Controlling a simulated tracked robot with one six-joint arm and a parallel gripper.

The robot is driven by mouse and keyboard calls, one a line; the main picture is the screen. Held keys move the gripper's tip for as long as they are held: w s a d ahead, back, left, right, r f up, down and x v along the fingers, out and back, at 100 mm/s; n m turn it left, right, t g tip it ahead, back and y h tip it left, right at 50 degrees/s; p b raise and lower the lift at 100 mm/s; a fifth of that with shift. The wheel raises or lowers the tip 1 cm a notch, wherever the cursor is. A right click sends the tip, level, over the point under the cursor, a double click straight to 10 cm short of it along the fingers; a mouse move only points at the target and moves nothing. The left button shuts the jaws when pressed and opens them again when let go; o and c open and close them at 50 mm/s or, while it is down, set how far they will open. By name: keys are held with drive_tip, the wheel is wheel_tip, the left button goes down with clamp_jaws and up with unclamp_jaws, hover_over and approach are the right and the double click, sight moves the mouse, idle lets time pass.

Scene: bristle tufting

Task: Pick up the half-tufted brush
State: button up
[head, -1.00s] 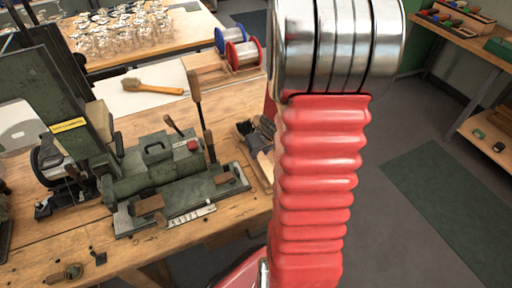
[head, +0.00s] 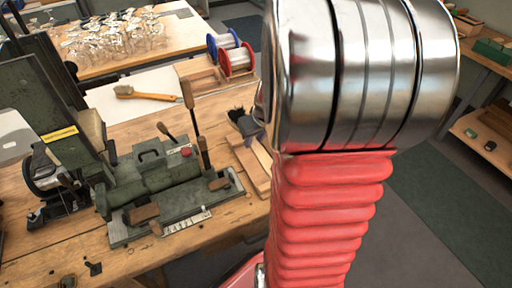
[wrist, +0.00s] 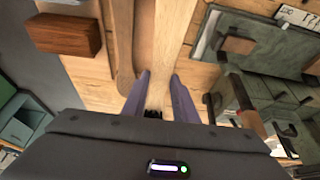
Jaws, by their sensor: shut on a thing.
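My gripper (wrist: 163,92) is shut on the half-tufted brush. In the wrist view its two grey-purple fingers stand on either side of the brush, whose black bristles (wrist: 153,113) show low between them. Its wooden part is hard to separate from the wood behind. In the head view black bristles (head: 236,114) also show by the grey fingers at the bench's right side, left of my arm. My arm's large metal joint and red sleeve hide the space to the right. I cannot tell whether the brush is clear of the surface.
A green tufting machine (head: 145,175) with upright levers stands left of my gripper. Wooden strips (head: 250,165) lie near the bench's right edge. A wooden-handled brush (head: 147,95) lies on a white sheet (head: 105,97). Red and blue spools (head: 236,60) stand behind.

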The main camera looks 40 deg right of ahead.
drive_tip(key=shift+r, duration=0.75)
